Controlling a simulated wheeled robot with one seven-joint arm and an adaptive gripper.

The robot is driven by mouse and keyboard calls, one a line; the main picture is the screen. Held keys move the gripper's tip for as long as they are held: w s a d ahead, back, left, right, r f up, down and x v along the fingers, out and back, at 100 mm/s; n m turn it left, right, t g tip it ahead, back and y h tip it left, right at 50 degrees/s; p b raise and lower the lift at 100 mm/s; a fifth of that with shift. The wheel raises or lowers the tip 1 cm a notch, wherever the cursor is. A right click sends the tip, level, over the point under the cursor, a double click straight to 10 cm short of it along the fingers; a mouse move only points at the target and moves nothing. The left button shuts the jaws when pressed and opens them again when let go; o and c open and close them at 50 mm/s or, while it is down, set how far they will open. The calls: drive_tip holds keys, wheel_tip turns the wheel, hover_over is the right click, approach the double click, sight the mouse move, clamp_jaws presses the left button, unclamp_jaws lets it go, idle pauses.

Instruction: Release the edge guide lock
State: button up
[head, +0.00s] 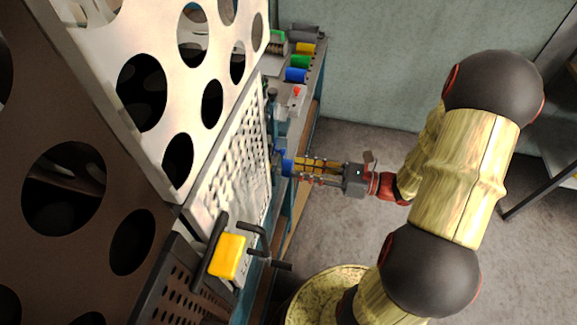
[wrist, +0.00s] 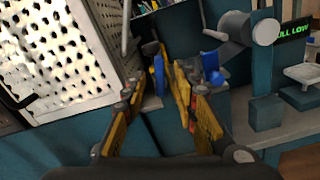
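My gripper (wrist: 156,78) has yellow fingers with dark joints. In the wrist view its fingers stand apart, with a narrow blue piece (wrist: 158,73) showing between or just beyond their tips; I cannot tell whether they touch it. In the head view my gripper (head: 294,166) reaches left to the machine's edge, its tips close to a blue part (head: 286,164). Another blue piece (wrist: 211,61) shows right of the fingers in the wrist view. I cannot tell which blue part is the edge guide lock. The contact areas are partly hidden by the fingers.
A perforated white panel (head: 232,175) lies left of my gripper. A yellow block on a black handle (head: 227,256) is nearer. Green, blue and yellow items (head: 300,62) sit on the far bench. A grey cylinder (wrist: 245,30) and a green-lettered display (wrist: 295,31) stand right.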

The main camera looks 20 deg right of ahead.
sight(288, 167)
drive_tip(key=shift+b+x, duration=0.4)
drive_tip(key=shift+x, duration=1.7)
drive_tip(key=c, duration=0.3)
drive_tip(key=c, duration=0.4)
drive_tip(key=shift+f, duration=0.1)
clamp_jaws()
